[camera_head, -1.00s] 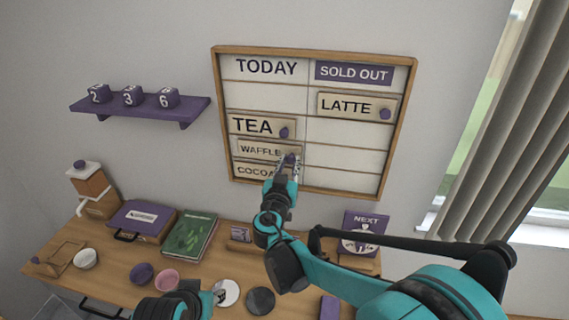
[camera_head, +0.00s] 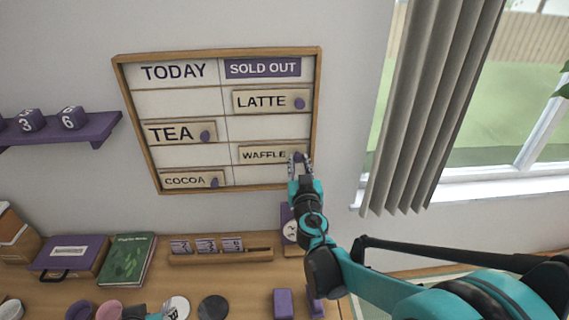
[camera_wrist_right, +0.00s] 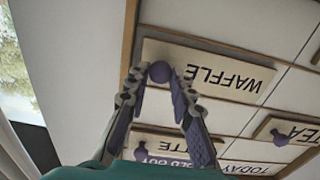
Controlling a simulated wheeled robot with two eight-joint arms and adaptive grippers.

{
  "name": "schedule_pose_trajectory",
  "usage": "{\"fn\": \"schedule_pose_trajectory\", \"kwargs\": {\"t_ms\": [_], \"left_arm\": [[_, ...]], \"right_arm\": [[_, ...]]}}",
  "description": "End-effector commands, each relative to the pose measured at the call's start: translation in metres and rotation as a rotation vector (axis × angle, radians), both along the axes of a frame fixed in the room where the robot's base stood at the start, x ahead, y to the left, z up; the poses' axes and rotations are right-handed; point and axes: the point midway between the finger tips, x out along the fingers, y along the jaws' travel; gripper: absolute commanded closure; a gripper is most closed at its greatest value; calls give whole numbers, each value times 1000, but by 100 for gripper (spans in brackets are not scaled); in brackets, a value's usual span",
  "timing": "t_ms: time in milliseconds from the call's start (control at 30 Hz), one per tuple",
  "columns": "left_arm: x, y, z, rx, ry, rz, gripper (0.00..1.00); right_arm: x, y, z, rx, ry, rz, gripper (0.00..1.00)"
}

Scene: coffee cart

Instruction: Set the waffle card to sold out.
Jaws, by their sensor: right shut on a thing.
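The waffle card (camera_head: 262,155) is a pale wooden plate with a purple knob, in the sold-out column of the menu board (camera_head: 318,100), below the latte card (camera_head: 262,101). My right gripper (camera_head: 300,160) is shut on the knob at the card's right end. The right wrist view, upside down, shows the fingertips (camera_wrist_right: 158,80) around the purple knob and the card (camera_wrist_right: 215,72) lying along the board; I cannot tell whether it is fully seated. The SOLD OUT header (camera_head: 262,68) tops this column. My left gripper (camera_head: 150,314) is partly cut off at the bottom edge.
The tea card (camera_head: 172,133) and cocoa card (camera_head: 186,181) are in the TODAY column, with an empty row between them. A curtain (camera_head: 425,110) and window are at the right. The counter below holds a card rack (camera_head: 222,258), a green book (camera_head: 127,260) and a purple case (camera_head: 68,256).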

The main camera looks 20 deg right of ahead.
Motion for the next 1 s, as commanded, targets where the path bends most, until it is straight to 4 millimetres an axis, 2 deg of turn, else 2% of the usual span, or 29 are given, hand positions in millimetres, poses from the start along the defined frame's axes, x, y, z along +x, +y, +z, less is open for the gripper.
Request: {"fn": "schedule_pose_trajectory", "kwargs": {"t_ms": [400, 433, 500, 833, 1000], "left_arm": [[0, 0, 0, 0, 0, 0, 60], [0, 0, 0, 0, 0, 0, 60], [0, 0, 0, 0, 0, 0, 60], [0, 0, 0, 0, 0, 0, 60], [0, 0, 0, 0, 0, 0, 60]], "right_arm": [[0, -6, 1, -1, 0, -4, 100], [0, -6, 1, -1, 0, -5, 75], [0, -6, 1, -1, 0, -4, 57], [-2, -4, 0, -1, 0, -1, 57], [-23, 0, 0, 0, 0, -1, 57]]}}
